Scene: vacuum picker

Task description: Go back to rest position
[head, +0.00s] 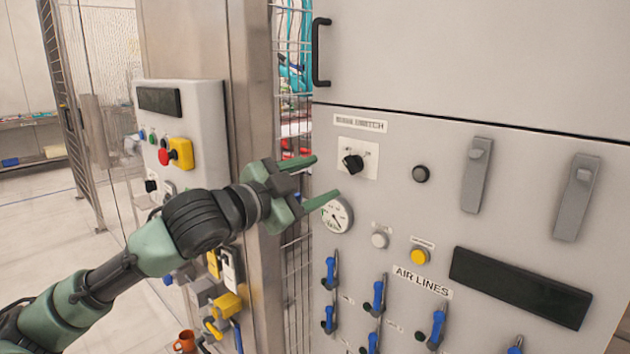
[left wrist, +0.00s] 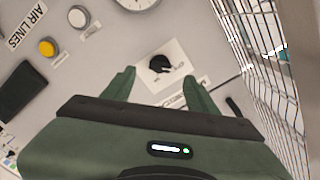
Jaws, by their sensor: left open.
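My left gripper (head: 318,180) reaches in from the left in the head view, its two green fingers spread and empty. It is in front of the grey control panel, to the left of the black main switch knob (head: 352,164) on its white plate. In the left wrist view the gripper (left wrist: 160,85) points at the same knob (left wrist: 159,64), which appears between and beyond the fingertips, with a gap and no visible contact. My right gripper is in neither view.
The panel (head: 390,220) carries a pressure gauge (head: 337,215), a yellow button (head: 418,256), grey latches and several blue air valves (head: 378,296). A steel post (head: 255,90) and wire fence stand behind my arm. A smaller box has a red-and-yellow emergency stop (head: 180,153).

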